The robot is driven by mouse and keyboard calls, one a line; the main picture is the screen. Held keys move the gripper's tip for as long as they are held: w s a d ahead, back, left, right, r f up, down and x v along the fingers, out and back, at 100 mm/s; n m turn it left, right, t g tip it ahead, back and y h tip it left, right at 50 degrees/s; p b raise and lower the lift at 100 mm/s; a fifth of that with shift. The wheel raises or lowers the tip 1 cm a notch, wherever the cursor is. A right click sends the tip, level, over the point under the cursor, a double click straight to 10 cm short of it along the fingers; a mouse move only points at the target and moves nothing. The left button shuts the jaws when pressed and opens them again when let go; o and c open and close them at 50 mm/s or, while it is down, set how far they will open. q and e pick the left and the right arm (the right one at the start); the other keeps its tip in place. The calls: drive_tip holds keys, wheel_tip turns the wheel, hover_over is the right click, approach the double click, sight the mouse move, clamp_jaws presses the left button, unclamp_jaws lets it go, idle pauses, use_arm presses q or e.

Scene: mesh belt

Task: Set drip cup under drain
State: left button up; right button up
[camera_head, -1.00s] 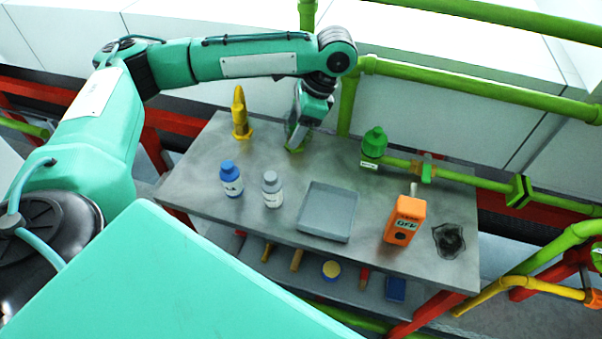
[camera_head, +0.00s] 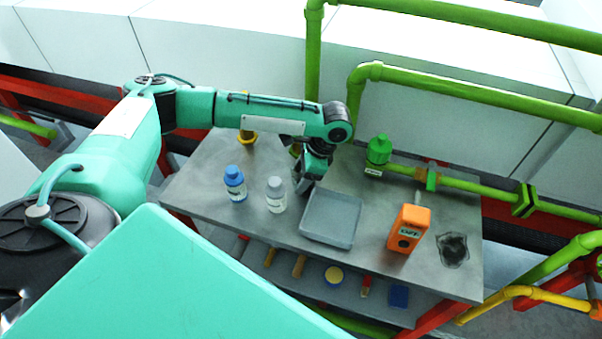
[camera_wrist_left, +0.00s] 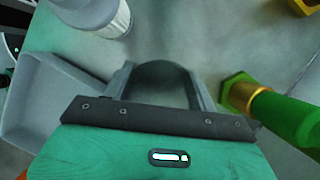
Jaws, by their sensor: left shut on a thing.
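My left gripper (camera_head: 306,186) is low over the bench, just left of the grey tray's back corner. In the left wrist view its fingers (camera_wrist_left: 163,88) are closed on the sides of a grey, rounded, cup-like thing, which I take to be the drip cup (camera_wrist_left: 160,72). In the head view the gripper mostly hides this cup. No fitting is clearly marked as the drain. A green pipe runs along the bench's back right, with a green capped fitting (camera_head: 378,150) at its left end. My right gripper is not in view.
The grey tray (camera_head: 331,218) lies close to the gripper. A white bottle (camera_head: 276,195) and a blue bottle (camera_head: 235,184) stand left. An orange box (camera_head: 408,228) and a dark patch (camera_head: 453,249) are right. A yellow bottle's base (camera_head: 247,138) shows behind my arm.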

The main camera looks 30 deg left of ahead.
use_arm(q)
drive_tip(key=o, duration=1)
drive_tip(key=shift+f, duration=0.1)
drive_tip(key=shift+c, duration=0.2)
